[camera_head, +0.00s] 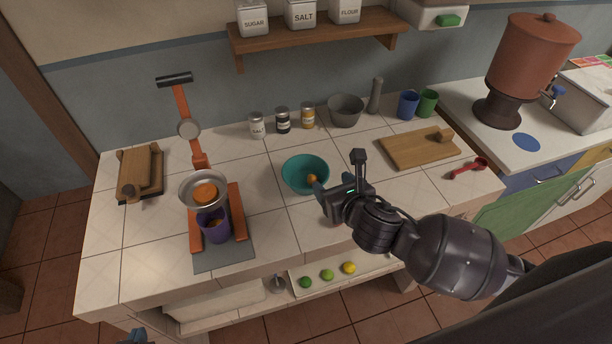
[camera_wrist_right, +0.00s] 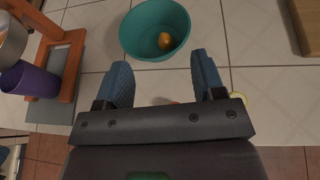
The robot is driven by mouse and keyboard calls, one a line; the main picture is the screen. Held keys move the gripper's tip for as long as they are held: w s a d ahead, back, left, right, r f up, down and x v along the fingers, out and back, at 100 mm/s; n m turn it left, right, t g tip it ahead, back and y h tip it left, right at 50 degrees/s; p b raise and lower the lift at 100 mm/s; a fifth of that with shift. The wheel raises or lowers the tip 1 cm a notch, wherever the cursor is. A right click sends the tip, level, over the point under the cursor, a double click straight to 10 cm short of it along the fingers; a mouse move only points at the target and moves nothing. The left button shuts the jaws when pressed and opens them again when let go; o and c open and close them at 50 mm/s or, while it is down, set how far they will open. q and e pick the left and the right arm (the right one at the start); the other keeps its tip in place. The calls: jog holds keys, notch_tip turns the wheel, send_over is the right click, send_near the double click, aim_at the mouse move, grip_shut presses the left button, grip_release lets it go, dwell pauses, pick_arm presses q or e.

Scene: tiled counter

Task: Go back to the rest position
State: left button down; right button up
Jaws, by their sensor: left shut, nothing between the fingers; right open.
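My right gripper (camera_head: 322,196) is open and empty over the counter, at the front right of the teal bowl (camera_head: 298,180). In the right wrist view my right gripper (camera_wrist_right: 160,75) has its blue fingers spread, with the bowl (camera_wrist_right: 135,35) just beyond them. A small orange piece (camera_head: 312,179) lies in the bowl. My left gripper (camera_head: 136,336) shows only as a blue tip at the bottom edge of the head view; it is shut and empty.
An orange press (camera_head: 238,210) with its lever raised holds an orange half (camera_head: 205,192) in its strainer, above a purple cup (camera_head: 214,232). Fruit lies on the lower shelf (camera_head: 370,268).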

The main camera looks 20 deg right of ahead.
jog(key=shift+s+d+f+m, duration=0.1)
jog(key=shift+s+m, duration=0.25)
jog(key=shift+m, duration=0.75)
jog(key=s+d+f+m+g+h, duration=0.15)
jog(key=s+d+m+g, duration=0.35)
jog(key=s+m, duration=0.95)
jog(key=s+d+f+m+g+h, duration=0.15)
jog(key=s+d+m+g, duration=0.5)
jog(key=m, duration=1.45)
jog(key=w+a+f+t, duration=0.1)
jog(key=w+f+t, duration=0.2)
jog(key=f+t, duration=0.2)
jog(key=w+a+f+n+t+y+b, duration=0.1)
jog(key=w+f+t, duration=0.1)
jog(key=f+t, duration=0.2)
notch_tip(320, 180, down, 3)
jog(key=shift+w+a+r+t, duration=0.1)
jog(key=shift+w+a+t, duration=0.1)
jog(key=shift+w+t, duration=0.2)
